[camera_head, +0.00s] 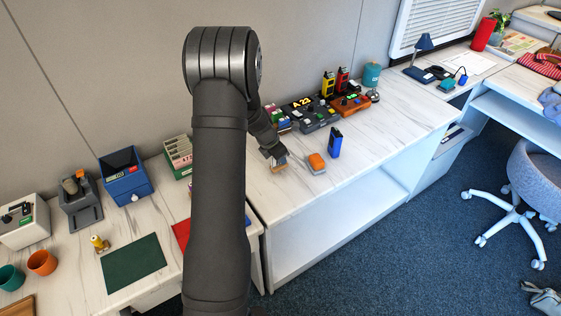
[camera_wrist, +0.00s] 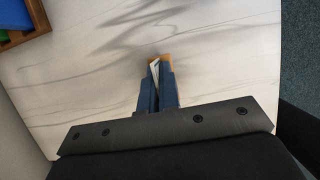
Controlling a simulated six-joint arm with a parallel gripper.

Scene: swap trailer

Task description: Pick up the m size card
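A thin white card (camera_wrist: 155,71) stands on edge between my fingertips in the wrist view. A small tan wooden block or holder (camera_wrist: 161,59) shows around the tips; it also shows below my gripper in the head view (camera_head: 280,170). No size letter is readable, so I cannot tell whether this is the m size card. My gripper (camera_wrist: 158,80) has its two blue fingers close together, one on each side of the card, and appears shut on it. In the head view my gripper (camera_head: 277,160) is low over the white marbled counter (camera_head: 345,185).
An orange-topped block (camera_head: 316,162) and an upright blue device (camera_head: 335,143) stand to the right. Grey and orange devices (camera_head: 318,118) line the wall behind. The wrist view shows a wooden box corner (camera_wrist: 28,35) at upper left. The counter's front edge lies nearer; its right part is clear.

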